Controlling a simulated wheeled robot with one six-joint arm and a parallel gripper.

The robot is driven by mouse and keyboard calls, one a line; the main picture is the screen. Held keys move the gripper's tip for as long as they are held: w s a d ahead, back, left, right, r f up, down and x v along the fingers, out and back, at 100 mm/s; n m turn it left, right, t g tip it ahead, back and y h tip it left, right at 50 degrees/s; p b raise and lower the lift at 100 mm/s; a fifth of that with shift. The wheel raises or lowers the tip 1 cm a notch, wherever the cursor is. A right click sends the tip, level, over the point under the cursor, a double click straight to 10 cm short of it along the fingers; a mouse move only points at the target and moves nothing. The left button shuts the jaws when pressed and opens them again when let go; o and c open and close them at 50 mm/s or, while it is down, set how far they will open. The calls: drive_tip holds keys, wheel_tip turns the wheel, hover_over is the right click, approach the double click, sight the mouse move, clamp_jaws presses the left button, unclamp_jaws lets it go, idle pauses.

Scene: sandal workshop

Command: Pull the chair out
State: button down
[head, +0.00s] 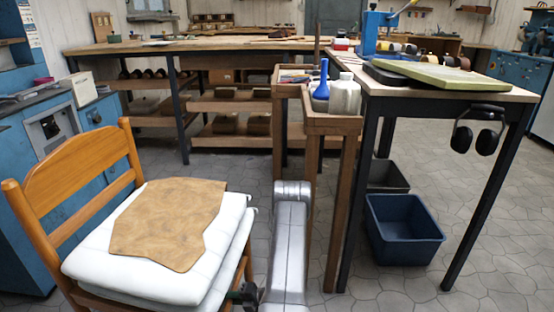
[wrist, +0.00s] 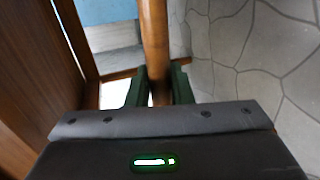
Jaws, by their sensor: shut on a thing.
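The wooden chair (head: 82,168) stands at the left of the head view, its slatted backrest to the left. Its seat carries white cushions (head: 90,258) with a piece of brown leather (head: 172,222) on top. My gripper (head: 243,294) is low at the right side of the seat, mostly hidden by my arm and the picture's edge. In the wrist view, the green fingers of my gripper (wrist: 160,88) are on either side of a round wooden bar of the chair (wrist: 155,35), shut on it. The chair's lower legs are mostly out of view.
A workbench (head: 520,95) with ear defenders (head: 480,130) stands at the right, a blue bin (head: 403,230) under it. A wooden stand (head: 335,125) with bottles is just beyond my arm. Blue cabinets (head: 60,135) are behind the chair. Stone floor is free at the lower right.

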drive_tip(key=s+d+b, duration=0.1)
drive_tip(key=s+d, duration=0.2)
drive_tip(key=d, duration=0.8)
drive_tip(key=shift+f, duration=0.25)
idle(0.4)
drive_tip(key=c, duration=1.1)
unclamp_jaws()
drive_tip(key=shift+d, duration=0.15)
drive_tip(key=o, duration=1.1)
drive_tip(key=shift+r, duration=0.15)
drive_tip(key=s+d+b, duration=0.1)
drive_tip(key=d, duration=0.8)
drive_tip(key=shift+s+d+b, duration=0.25)
drive_tip(key=shift+s+b, duration=0.05)
